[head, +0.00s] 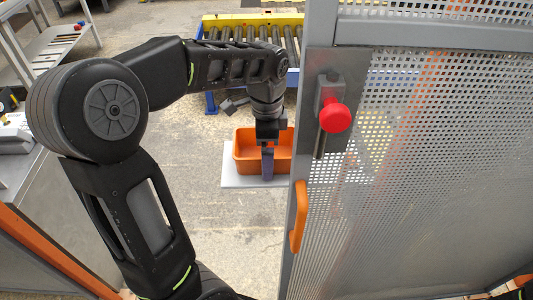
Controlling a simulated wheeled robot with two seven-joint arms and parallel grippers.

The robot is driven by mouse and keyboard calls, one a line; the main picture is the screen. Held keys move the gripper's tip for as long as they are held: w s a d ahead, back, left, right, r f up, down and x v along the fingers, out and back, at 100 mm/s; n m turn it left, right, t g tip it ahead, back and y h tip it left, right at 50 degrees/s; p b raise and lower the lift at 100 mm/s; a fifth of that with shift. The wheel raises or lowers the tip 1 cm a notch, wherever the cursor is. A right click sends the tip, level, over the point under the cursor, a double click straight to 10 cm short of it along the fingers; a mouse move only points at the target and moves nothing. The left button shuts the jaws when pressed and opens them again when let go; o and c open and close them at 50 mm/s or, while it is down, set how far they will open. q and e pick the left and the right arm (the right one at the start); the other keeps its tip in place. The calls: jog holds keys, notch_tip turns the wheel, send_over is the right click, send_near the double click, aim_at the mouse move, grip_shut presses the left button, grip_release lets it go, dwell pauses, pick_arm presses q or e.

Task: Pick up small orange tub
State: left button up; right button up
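The small orange tub (245,164) stands upright on a pale board (232,181) that lies on the floor, in the middle of the head view. My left gripper (267,164) points down at the tub, and a dark finger overlaps its near wall. I cannot tell whether the fingers touch the wall or are open or shut. The tub's right edge is close to the grey door frame. My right gripper is not in view.
A perforated grey metal door (430,190) with an orange handle (298,217) and red knob (336,117) fills the right side. A roller conveyor (255,32) stands behind the tub. Bare concrete floor (215,225) lies in front. Grey shelving (50,42) is at upper left.

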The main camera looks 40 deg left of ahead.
pick_arm(q)
jog(key=c, duration=1.1)
jog(key=shift+c, duration=0.2)
jog(key=shift+r, duration=0.1)
notch_tip(320, 180, up, 10)
jog(key=shift+p, duration=0.3)
